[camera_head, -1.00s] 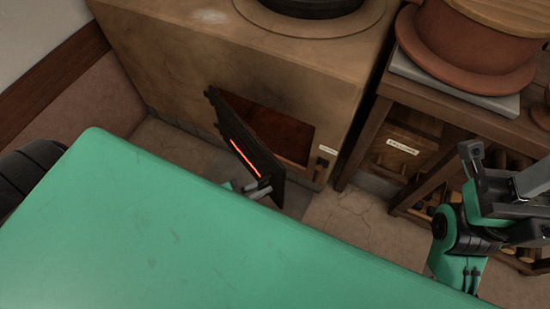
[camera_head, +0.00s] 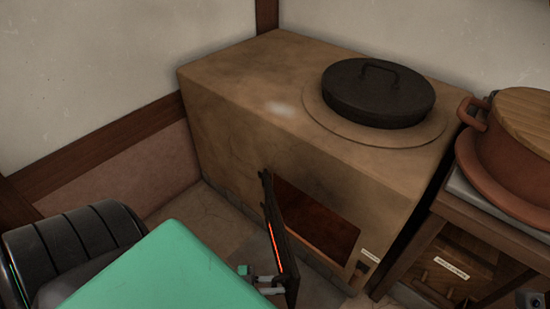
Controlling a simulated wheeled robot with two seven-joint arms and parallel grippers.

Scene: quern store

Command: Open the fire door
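The fire door (camera_head: 281,238) is a dark plate with a glowing red-orange strip. It stands swung well out from the left side of the stove's (camera_head: 225,125) firebox opening (camera_head: 318,218), whose reddish inside shows. My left gripper (camera_head: 265,284) is at the door's lower part, on its left face. Its grey fingers seem to touch the door. The door's edge and my green arm cover part of it, so I cannot see whether the fingers are closed on anything. Of my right arm only a small grey piece shows in the bottom right corner; its fingers are out of view.
A black lid (camera_head: 378,95) with a handle sits on the stove top. To the right, a clay pot (camera_head: 512,150) with a wooden lid stands on a wooden stand (camera_head: 415,252) with a labelled drawer (camera_head: 452,265). Walls close in behind and left. Some bare floor (camera_head: 205,210) lies left of the stove.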

